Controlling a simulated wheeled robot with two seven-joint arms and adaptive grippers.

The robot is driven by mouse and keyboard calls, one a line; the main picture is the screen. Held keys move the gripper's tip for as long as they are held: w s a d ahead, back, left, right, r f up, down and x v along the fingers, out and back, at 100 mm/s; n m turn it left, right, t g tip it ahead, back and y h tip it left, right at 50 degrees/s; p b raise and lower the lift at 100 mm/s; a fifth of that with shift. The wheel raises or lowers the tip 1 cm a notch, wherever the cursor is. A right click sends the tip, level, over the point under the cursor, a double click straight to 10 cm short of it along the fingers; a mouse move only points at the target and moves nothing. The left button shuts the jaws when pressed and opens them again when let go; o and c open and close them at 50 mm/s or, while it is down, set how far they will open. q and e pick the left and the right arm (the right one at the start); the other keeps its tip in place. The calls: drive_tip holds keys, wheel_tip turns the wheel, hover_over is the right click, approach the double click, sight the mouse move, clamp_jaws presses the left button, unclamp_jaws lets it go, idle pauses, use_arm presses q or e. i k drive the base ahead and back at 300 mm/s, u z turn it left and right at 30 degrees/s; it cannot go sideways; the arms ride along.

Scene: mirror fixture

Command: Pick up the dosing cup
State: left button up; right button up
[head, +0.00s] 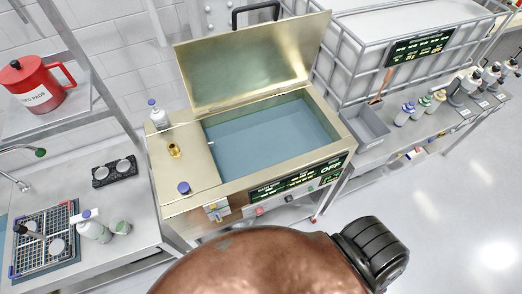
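A small brass cup-shaped piece (174,150) stands on the flat left top of the brass-coloured bath machine (188,165). It looks most like the dosing cup, but it is too small to be sure. A bottle with a blue cap (158,117) stands behind it, and a round blue cap (184,188) sits in front of it. Neither of my grippers shows in the head view.
The machine's lid (250,62) stands open over blue liquid (270,135). A red jug (33,85) sits on the left shelf. A wire rack (45,240) and white bottles (93,228) stand on the left counter. A grey bin (362,125) is right of the machine.

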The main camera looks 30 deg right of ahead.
sight(119, 225)
drive_tip(key=z, duration=2.05)
drive_tip(key=k, duration=0.85)
drive_tip(key=u, duration=1.8)
